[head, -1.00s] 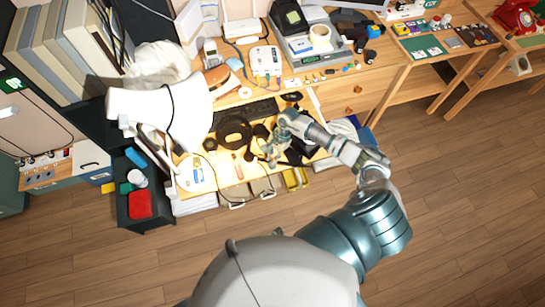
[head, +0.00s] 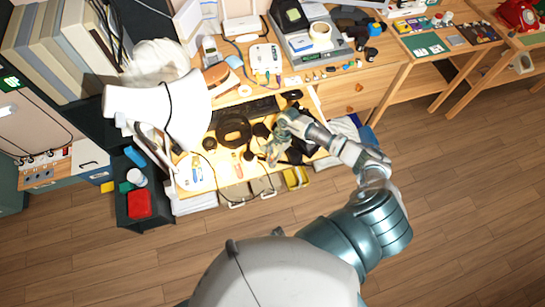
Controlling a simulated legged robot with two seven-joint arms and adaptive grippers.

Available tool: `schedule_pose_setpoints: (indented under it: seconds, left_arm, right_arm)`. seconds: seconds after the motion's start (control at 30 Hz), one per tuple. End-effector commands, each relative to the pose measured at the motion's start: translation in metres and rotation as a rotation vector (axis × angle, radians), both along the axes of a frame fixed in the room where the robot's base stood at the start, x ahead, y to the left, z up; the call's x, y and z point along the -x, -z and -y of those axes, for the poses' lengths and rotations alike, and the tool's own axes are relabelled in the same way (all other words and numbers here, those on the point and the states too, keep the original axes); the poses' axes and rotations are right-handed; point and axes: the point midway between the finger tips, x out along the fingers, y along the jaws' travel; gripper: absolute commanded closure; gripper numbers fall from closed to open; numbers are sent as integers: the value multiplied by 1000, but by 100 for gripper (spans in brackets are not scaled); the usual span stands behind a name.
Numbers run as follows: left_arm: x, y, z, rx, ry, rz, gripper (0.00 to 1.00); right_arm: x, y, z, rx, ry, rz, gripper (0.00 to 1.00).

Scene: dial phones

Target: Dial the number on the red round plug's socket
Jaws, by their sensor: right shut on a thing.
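My right gripper (head: 274,150) is low over the front of the wooden desk, beside a black ring-shaped object. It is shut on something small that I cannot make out. My left gripper is not in view. A power strip (head: 40,172) with several dark plugs and a small red spot at its right end is at the far left; plug shapes and any numbers are too small to read. A handset-like phone (head: 210,50) stands at the back of the desk. A red phone (head: 517,14) is on the far right table.
A white lamp (head: 160,112) blocks part of the desk's left side. The black ring-shaped object (head: 233,132) and a dark keyboard (head: 248,109) crowd the desk. A white device (head: 264,60) and a grey scale-like machine (head: 312,42) stand behind. The floor (head: 470,200) at right is clear.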

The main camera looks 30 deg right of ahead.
Motion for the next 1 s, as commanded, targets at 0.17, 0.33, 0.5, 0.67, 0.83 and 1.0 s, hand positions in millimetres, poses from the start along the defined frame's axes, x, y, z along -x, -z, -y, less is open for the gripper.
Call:
schedule_pose_setpoints:
  seconds: [0.17, 0.33, 0.5, 0.67, 0.83, 1.0]
  left_arm:
    - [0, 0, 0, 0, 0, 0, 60]
    - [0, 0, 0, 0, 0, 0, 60]
    - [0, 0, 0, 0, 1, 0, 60]
    - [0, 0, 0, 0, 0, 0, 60]
    - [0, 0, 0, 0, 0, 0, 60]
    - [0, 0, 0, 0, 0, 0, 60]
  right_arm:
    - [0, 0, 2, 5, 2, -1, 55]
    - [0, 0, 2, 5, 1, 0, 55]
    - [-1, -4, 3, 6, 2, 2, 55]
    - [-4, -26, 14, 8, 1, 3, 55]
    - [-9, -62, 29, 7, 3, 3, 55]
    - [-13, -91, 41, 4, 3, 2, 55]
